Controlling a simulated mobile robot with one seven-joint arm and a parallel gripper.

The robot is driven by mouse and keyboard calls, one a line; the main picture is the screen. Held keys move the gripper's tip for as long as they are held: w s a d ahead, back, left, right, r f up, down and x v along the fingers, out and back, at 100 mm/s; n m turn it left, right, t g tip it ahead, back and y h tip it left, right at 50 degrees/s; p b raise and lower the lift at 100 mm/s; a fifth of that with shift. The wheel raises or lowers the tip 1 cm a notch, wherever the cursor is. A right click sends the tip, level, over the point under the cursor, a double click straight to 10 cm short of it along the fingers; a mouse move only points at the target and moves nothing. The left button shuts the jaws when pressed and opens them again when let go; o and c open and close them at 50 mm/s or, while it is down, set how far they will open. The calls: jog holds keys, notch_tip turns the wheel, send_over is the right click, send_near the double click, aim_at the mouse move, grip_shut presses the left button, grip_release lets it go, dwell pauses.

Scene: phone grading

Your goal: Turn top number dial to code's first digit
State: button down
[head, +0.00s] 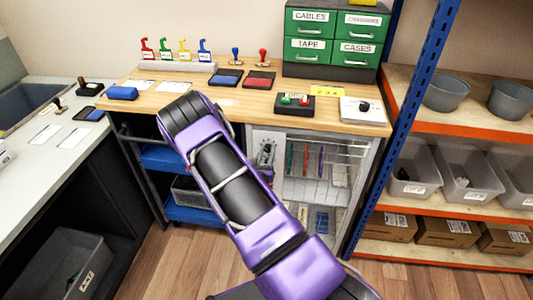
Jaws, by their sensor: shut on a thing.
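A pale cabinet (358,180) with a see-through front stands under the wooden workbench. A small grey fitting (266,153) with dark parts shows at the cabinet's left, beside my purple arm. It is too small to tell whether it is a number dial, and no digits on it can be read. My arm crosses the middle of the view and covers the area left of the cabinet. My gripper is hidden behind the arm, so its hold cannot be seen. A yellow label (327,90) lies on the workbench; its writing is too small to read.
The workbench (215,90) holds stamps, ink pads, a button box (294,103) and green drawers (333,35). A blue-posted shelf (455,205) with grey bins stands at the right. A pale counter (25,180) stands at the left. Bare wood floor shows below.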

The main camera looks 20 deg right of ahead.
jog(key=c, duration=0.6)
grip_release()
jog(key=v, duration=1.7)
jog(key=shift+a, duration=0.25)
jog(key=shift+s, duration=0.1)
